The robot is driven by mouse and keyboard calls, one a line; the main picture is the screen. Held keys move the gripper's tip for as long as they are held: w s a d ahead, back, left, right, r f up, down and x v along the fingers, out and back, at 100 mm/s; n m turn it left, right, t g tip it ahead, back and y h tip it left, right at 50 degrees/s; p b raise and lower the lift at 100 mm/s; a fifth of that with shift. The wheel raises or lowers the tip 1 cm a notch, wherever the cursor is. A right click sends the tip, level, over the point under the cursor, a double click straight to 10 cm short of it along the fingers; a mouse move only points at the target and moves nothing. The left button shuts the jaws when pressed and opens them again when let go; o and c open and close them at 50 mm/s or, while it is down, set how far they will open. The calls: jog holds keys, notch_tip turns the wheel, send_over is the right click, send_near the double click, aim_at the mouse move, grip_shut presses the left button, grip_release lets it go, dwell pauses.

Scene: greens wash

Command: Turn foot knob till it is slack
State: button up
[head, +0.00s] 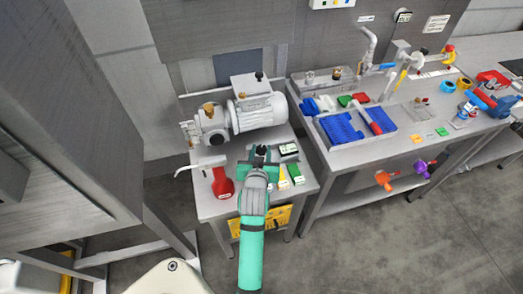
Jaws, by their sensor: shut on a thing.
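A grey motor-and-pump unit (254,110) sits on a small metal table (212,207). My gripper (261,152) reaches over this table from the front, and its dark jaws are just in front of the motor's foot. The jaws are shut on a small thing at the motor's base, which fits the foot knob. The knob itself is mostly hidden by the jaws, so its turn and tightness cannot be told. Another black knob (259,76) stands on top of the motor's box.
A red oil can (221,183) with a long spout stands left of my gripper. Small green and yellow boxes (295,174) lie close to its right. A larger bench (345,156) with blue trays stands at the right.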

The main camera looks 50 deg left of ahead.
jog(key=shift+w+m+t+h, duration=0.1)
jog(key=shift+m+t+h, duration=0.3)
jog(key=shift+m+h, duration=0.2)
jog(key=o, duration=1)
jog(key=shift+d, duration=0.15)
jog(key=shift+o, duration=0.2)
jog(key=shift+s, duration=0.2)
jog(key=shift+s+r, duration=0.1)
jog(key=shift+s, duration=0.15)
jog(key=v, duration=1)
jog(key=shift+d, duration=0.15)
